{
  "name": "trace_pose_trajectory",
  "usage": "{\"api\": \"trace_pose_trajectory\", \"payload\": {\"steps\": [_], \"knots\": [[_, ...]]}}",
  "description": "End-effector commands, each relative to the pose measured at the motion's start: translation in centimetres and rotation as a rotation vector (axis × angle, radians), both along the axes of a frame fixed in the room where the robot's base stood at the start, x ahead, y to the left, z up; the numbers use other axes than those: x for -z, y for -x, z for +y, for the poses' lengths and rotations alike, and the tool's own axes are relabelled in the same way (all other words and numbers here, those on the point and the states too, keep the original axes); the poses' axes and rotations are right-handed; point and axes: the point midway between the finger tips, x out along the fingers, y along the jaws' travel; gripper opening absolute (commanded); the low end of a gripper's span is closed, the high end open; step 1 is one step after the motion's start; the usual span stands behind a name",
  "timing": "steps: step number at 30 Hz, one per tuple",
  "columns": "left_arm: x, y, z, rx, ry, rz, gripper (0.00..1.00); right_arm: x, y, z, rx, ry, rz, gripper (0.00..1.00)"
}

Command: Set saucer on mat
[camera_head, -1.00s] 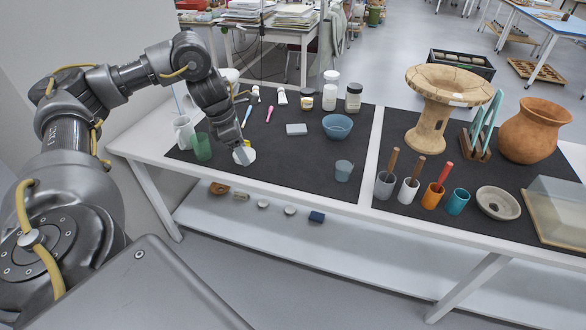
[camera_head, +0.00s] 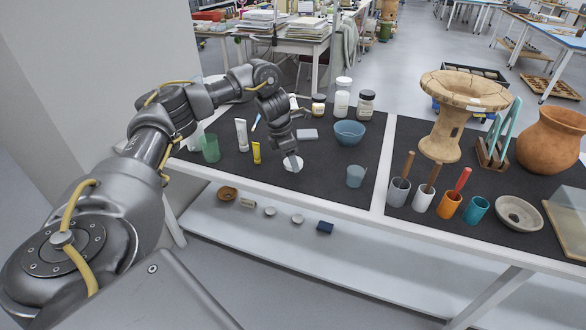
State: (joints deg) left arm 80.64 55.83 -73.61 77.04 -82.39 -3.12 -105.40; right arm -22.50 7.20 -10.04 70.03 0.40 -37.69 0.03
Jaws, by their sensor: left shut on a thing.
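A small white saucer (camera_head: 292,166) is at the tip of my left gripper (camera_head: 293,157), over the front part of the left dark mat (camera_head: 320,185). My left gripper points down and is shut on the saucer, covering part of it. I cannot tell whether the saucer touches the mat or hangs slightly above it. A second dark mat (camera_head: 465,235) covers the right part of the table. My right gripper is not in view.
A blue bowl (camera_head: 349,133) and a grey sponge-like block (camera_head: 307,134) lie behind the saucer. A blue-grey cup (camera_head: 356,176) stands to its right. A yellow tube (camera_head: 257,153), a white tube (camera_head: 242,135) and a green cup (camera_head: 210,148) stand to its left.

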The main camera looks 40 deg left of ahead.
Motion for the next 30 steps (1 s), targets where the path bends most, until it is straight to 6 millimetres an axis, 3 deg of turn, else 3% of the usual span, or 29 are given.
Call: {"api": "trace_pose_trajectory", "payload": {"steps": [5,13,25,26,30], "knots": [[0.3,-0.2,-0.1,0.0,0.0,0.0,0.31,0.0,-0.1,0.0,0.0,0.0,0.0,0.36],[3.5,-0.5,-0.1,0.0,-0.001,0.001,0.31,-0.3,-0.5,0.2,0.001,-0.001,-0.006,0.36],[4.1,-0.5,-0.1,0.0,-0.001,-0.001,0.31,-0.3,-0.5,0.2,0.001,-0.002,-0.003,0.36],[4.0,-0.5,-0.1,0.0,-0.001,-0.001,0.57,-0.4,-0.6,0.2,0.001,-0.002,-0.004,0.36],[4.0,-0.5,-0.1,0.0,-0.001,-0.001,0.76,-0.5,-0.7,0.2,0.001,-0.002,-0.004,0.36]]}}
